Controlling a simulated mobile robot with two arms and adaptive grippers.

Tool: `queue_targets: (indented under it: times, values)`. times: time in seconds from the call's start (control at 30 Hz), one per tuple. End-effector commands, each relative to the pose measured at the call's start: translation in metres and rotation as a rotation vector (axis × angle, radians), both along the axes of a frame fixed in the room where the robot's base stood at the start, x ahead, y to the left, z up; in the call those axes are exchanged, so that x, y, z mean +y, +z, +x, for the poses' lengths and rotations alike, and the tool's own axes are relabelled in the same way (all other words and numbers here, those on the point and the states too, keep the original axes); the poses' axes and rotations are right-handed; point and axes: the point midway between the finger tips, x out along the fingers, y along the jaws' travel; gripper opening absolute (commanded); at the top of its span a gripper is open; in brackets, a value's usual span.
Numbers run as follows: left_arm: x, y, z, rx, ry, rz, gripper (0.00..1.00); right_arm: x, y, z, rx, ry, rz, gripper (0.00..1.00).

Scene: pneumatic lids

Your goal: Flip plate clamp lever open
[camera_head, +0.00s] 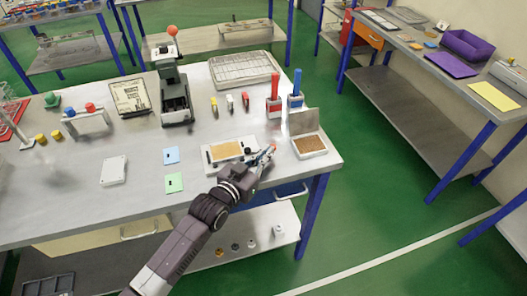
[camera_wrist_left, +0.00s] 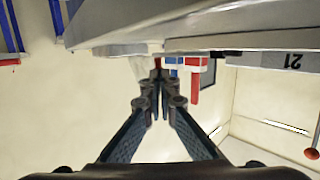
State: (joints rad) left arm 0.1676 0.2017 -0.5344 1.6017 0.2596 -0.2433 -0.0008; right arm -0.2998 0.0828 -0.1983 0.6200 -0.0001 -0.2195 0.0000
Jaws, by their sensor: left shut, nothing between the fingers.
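The plate clamp (camera_head: 214,158) is a white base with a tan plate (camera_head: 228,151) on it, lying near the front edge of the metal table. A small black knob (camera_head: 248,150) shows at its right side. My left gripper (camera_head: 268,153) is at the right end of the clamp, with its fingers together. A small orange-red spot shows at the fingertips; I cannot tell what it belongs to. In the left wrist view the left fingers (camera_wrist_left: 160,78) converge with nothing between them. The clamp lever is not clearly visible, partly hidden by the gripper. My right gripper is out of view.
A white tray with brown filling (camera_head: 310,154) stands close to the right of my gripper. Behind are a red-handled (camera_head: 274,90) and a blue-handled (camera_head: 296,84) tool. Green (camera_head: 174,187) and blue (camera_head: 171,155) cards lie left of the clamp.

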Motion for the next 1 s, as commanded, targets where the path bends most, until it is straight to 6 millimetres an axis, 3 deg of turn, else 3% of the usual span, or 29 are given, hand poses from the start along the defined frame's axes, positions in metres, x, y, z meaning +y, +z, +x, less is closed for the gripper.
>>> queue_targets:
  times: [0.1, 0.3, 1.0]
  values:
    - [-0.005, 0.003, 0.003, 0.006, 0.065, -0.010, 0.00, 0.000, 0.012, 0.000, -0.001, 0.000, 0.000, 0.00]
    - [-0.009, 0.001, 0.010, 0.006, 0.176, -0.010, 0.00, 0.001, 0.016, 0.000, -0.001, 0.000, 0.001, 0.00]
    - [-0.011, 0.000, 0.027, -0.001, 0.167, 0.000, 0.00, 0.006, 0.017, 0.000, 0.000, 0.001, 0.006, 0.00]
